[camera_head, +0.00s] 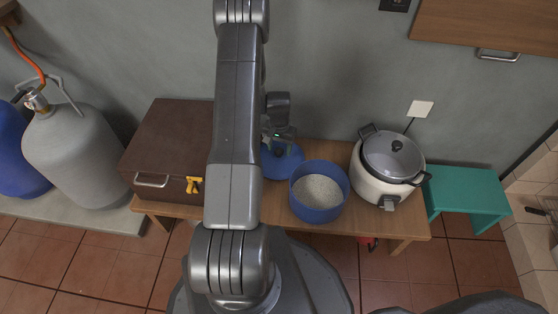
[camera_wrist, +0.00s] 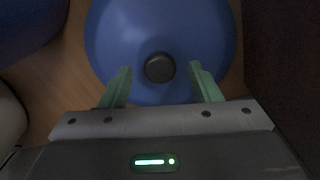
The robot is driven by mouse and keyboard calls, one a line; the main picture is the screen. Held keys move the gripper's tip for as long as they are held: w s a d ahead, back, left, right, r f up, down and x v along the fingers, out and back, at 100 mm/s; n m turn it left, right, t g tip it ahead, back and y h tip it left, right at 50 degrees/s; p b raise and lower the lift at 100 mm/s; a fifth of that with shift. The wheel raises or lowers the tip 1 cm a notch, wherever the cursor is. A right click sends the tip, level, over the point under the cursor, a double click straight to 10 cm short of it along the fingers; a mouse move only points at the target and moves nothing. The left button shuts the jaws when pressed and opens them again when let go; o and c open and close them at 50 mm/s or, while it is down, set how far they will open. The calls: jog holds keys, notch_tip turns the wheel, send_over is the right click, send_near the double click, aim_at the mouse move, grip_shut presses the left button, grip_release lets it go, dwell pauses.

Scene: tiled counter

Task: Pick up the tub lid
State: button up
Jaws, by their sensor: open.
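The tub lid (camera_head: 287,164) is a round blue disc lying on the wooden bench, behind and left of the blue tub (camera_head: 318,206), which holds pale grains. In the wrist view the lid (camera_wrist: 155,28) fills the upper middle, with a dark round knob (camera_wrist: 159,67) at its centre. My gripper (camera_wrist: 161,78) is open, with its green fingers on either side of the knob and nothing held between them. In the head view my gripper (camera_head: 278,147) is over the lid, and my arm hides the lid's left part. I cannot tell the exact height of the fingertips.
A brown box (camera_head: 167,150) with a yellow clasp stands left of the lid. A white rice cooker (camera_head: 377,185) with a grey lid stands right of the tub. A teal stool (camera_head: 468,195) is further right. Gas cylinders (camera_head: 75,150) stand at far left.

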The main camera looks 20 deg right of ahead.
jog(key=shift+f, duration=0.15)
jog(key=shift+c, duration=0.5)
grip_shut()
